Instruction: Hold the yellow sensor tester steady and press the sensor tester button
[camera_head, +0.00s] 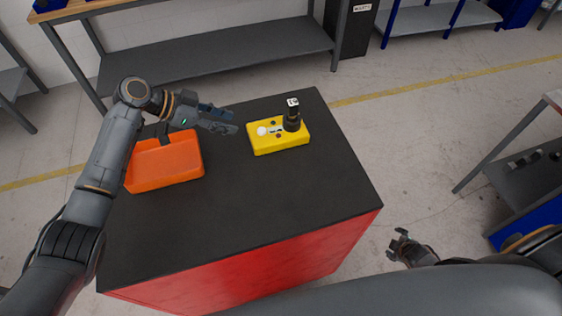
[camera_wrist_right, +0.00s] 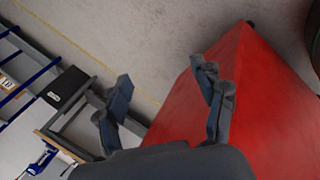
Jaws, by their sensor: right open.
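The yellow sensor tester (camera_head: 292,143) lies flat on the black top of the red cabinet, right of centre. A black part with a white, marked top (camera_head: 292,104) stands upright at its right end. A round white button (camera_head: 262,131) shows on its left part. My left gripper (camera_head: 235,121) is above the cabinet, left of the tester and apart from it; its two fingers look parted and empty. My right gripper (camera_head: 398,243) hangs beyond the cabinet's right side, low and away from the tester. In the right wrist view its fingers (camera_wrist_right: 163,82) are spread and empty.
An orange bin (camera_head: 165,178) stands on the cabinet top (camera_head: 240,210) at the left, under my left forearm. The front of the top is clear. The cabinet's red side (camera_wrist_right: 245,115) is close to my right gripper. Workbenches (camera_head: 220,68) stand behind.

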